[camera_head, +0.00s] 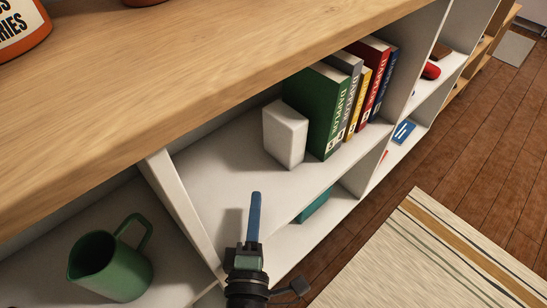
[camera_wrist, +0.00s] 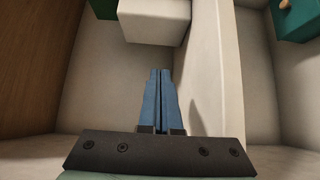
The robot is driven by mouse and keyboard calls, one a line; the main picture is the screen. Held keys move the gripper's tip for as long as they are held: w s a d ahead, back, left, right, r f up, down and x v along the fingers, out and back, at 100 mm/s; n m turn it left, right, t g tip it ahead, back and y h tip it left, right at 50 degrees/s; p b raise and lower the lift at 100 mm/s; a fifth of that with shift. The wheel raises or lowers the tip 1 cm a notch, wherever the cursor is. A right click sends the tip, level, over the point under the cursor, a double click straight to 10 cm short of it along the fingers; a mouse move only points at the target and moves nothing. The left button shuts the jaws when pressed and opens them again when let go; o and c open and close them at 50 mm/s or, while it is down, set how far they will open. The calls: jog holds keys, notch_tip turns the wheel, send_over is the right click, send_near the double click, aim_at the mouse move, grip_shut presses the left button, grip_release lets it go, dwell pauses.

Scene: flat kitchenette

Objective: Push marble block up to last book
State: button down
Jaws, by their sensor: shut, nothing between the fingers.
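The white marble block (camera_head: 285,134) stands upright on the upper shelf, close to the left side of the green book (camera_head: 318,112); I cannot tell if they touch. Beyond it stand a grey book (camera_head: 348,66), a yellow book (camera_head: 359,97), a red book (camera_head: 377,72) and a blue book (camera_head: 388,80), all upright in a row. My gripper (camera_head: 255,195) is shut and empty, its blue fingers over the shelf to the front left of the block. In the wrist view the block (camera_wrist: 152,22) is ahead of the fingers (camera_wrist: 159,72), with a gap.
A wooden top (camera_head: 200,62) overhangs the shelf. A white divider (camera_head: 177,197) stands left of my gripper, with a green jug (camera_head: 110,265) beyond it. A teal object (camera_head: 315,206) lies on the shelf below. The shelf between my fingers and the block is clear.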

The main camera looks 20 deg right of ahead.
aim_at(281, 150)
jog(key=x, duration=0.8)
jog(key=shift+w, duration=0.15)
jog(key=d, duration=0.2)
jog(key=shift+w+d, duration=0.25)
jog(key=shift+w, duration=0.15)
jog(key=shift+w+d+p, duration=0.2)
jog(key=shift+d+p, duration=0.15)
jog(key=shift+d, duration=0.3)
jog(key=shift+d, duration=0.1)
jog(key=shift+w+d, duration=0.2)
jog(key=shift+d, duration=0.3)
jog(key=shift+w+d, duration=0.2)
jog(key=shift+d, duration=0.25)
jog(key=shift+a, duration=0.15)
